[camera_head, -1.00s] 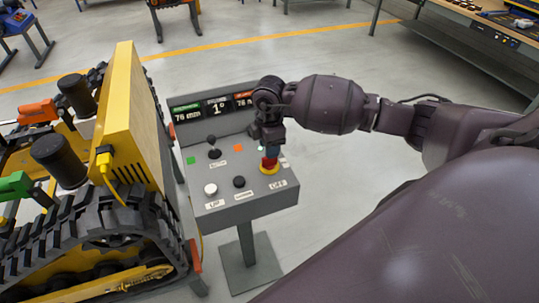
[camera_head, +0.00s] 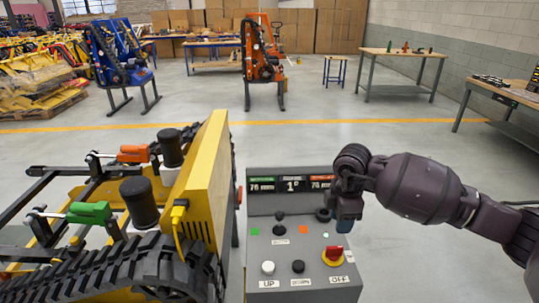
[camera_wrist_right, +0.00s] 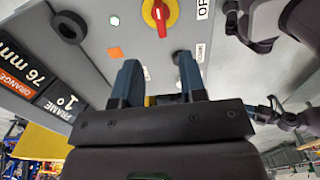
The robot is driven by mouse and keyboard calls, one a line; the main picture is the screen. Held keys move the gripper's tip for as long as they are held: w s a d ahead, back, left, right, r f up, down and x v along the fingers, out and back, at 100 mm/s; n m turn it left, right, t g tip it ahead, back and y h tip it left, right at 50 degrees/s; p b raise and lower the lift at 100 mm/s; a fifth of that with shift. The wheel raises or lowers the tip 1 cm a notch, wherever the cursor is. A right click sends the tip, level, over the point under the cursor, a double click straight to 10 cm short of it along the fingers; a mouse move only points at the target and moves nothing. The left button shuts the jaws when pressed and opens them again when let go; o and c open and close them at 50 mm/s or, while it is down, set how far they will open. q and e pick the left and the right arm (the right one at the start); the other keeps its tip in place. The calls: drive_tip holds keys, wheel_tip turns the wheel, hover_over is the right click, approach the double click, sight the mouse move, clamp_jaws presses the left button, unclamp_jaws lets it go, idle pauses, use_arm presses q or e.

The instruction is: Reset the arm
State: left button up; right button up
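My right gripper (camera_head: 344,222) hangs from my right arm over the right side of the grey control box (camera_head: 303,293). In the right wrist view its two blue fingers (camera_wrist_right: 160,82) stand apart with nothing held between them. The red rotary switch (camera_head: 333,253) on its yellow base, by the OFF label, is clear of the fingers; it also shows in the right wrist view (camera_wrist_right: 161,16). The display (camera_head: 290,184) reads 76 mm at left and 1° in the middle; my arm partly covers its right end. My left gripper is not in view.
A yellow tracked carrier (camera_head: 205,165) stands close at the box's left, with a yellow cable. A black knob (camera_head: 298,266) and a white knob (camera_head: 268,267) are on the panel front. The floor behind is open up to the workbench (camera_head: 405,56).

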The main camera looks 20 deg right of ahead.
drive_tip(key=s+a+f+n+t+y, duration=0.1)
drive_tip(key=s+a+t+y, duration=0.3)
drive_tip(key=a+y, duration=0.5)
drive_tip(key=s+a+n+t+y, duration=0.1)
drive_tip(key=s+a+t+y, duration=0.25)
drive_tip(key=a+y, duration=0.55)
drive_tip(key=s+d+f+m+t+h, duration=0.2)
drive_tip(key=d+f+m+t+h, duration=0.7)
drive_tip(key=m+h, duration=0.4)
drive_tip(key=s+d+f+m+g+h, duration=0.3)
drive_tip(key=s+d+f+g+h, duration=0.1)
drive_tip(key=s+f, duration=0.6)
drive_tip(key=shift+s+d+f+g+h, duration=0.25)
drive_tip(key=shift+g+h, duration=0.2)
drive_tip(key=shift+h, duration=0.15)
drive_tip(key=shift+w, duration=0.1)
idle(0.5)
